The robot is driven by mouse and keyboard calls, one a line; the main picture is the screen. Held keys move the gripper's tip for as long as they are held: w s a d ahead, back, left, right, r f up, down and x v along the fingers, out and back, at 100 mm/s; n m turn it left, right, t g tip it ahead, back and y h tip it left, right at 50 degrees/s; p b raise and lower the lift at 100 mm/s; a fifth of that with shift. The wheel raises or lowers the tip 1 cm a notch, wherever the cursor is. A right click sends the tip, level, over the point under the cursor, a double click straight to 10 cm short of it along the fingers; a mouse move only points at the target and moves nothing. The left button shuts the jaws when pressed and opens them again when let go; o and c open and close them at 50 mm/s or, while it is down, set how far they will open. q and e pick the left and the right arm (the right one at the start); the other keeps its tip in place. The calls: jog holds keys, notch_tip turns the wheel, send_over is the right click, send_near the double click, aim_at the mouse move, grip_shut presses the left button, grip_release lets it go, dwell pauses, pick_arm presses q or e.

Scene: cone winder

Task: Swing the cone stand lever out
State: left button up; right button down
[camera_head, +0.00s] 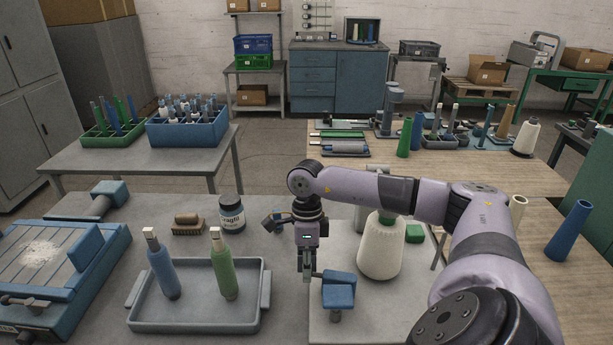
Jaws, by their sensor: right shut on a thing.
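My right gripper (307,275) points down over the grey plate at the front middle. It is shut on the thin grey cone stand lever (318,274), whose other end runs to a blue block (339,296) on a short post. The fingers hide part of the lever. A large white yarn cone (380,249) stands upright just right of the gripper, partly behind my right forearm. My left gripper is not in view.
A grey tray (190,318) with a blue and a green bobbin lies left. A brush (187,224) and a dark jar (232,213) stand behind it. A small blue-brown part (273,221) is close behind the gripper. A blue cone (568,232) stands at right.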

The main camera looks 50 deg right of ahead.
jog(key=shift+a, duration=0.1)
dwell(0.4)
jog(key=c, duration=1.4)
grip_release()
jog(key=shift+r, duration=0.25)
jog(key=r, duration=0.3)
jog(key=w+d+r, duration=0.1)
jog(key=r, duration=0.7)
jog(key=shift+w+d+r, duration=0.15)
jog(key=shift+w+d, duration=0.1)
jog(key=shift+d, duration=0.1)
